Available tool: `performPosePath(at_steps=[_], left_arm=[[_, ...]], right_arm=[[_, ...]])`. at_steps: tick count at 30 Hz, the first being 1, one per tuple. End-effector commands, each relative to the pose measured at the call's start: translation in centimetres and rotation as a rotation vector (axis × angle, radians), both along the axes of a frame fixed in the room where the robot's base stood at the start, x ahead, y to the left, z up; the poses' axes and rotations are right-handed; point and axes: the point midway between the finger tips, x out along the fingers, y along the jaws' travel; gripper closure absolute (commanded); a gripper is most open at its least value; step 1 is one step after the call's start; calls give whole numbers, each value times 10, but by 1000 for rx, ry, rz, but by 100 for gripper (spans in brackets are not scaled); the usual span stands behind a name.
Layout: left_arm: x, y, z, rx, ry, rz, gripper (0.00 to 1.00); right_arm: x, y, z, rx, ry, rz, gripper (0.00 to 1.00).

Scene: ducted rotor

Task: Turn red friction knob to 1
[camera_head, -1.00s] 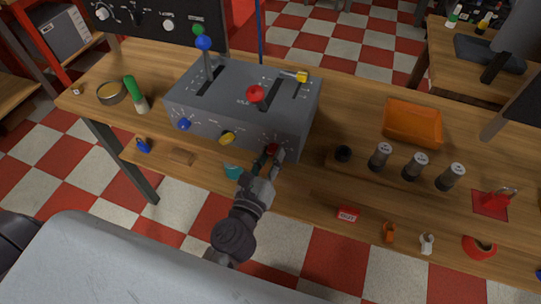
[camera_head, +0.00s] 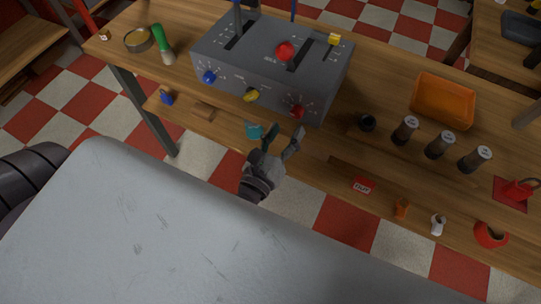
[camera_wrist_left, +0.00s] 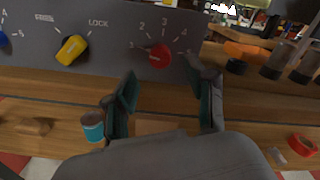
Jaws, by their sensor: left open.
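The red friction knob (camera_head: 297,111) is at the right end of the grey console's front face. It also shows in the left wrist view (camera_wrist_left: 159,55), with printed numbers 2 to 5 around it. Its pointer seems to aim left, below the 2; the mark there is hard to read. My left gripper (camera_head: 284,134) is open and empty, in front of and below the knob, clear of it. In the left wrist view its two fingers (camera_wrist_left: 160,88) stand apart below the knob. My right gripper is not in view.
The grey console (camera_head: 262,75) also carries a yellow knob (camera_head: 251,95), a blue knob (camera_head: 209,77) and levers. A teal cup (camera_head: 254,131) is on the lower shelf near my left gripper. Dark canisters (camera_head: 405,131) and an orange tray (camera_head: 443,101) stand to the right.

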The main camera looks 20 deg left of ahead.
Motion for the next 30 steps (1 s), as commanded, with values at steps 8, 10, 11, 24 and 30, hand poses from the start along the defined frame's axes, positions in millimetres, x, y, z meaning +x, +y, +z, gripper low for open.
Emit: performPosePath(at_steps=[8, 10, 11, 24, 30], left_arm=[[-49, 0, -1, 3, 2, -8, 44], [-59, 1, -1, 1, 2, -6, 44], [-63, 1, -1, 1, 3, -6, 44], [-75, 2, 0, -2, -1, -2, 44], [-75, 2, 0, -2, -1, -2, 44]], right_arm=[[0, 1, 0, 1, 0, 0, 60], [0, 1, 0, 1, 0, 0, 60], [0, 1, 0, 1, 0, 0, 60], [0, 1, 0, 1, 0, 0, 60], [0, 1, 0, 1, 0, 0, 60]])
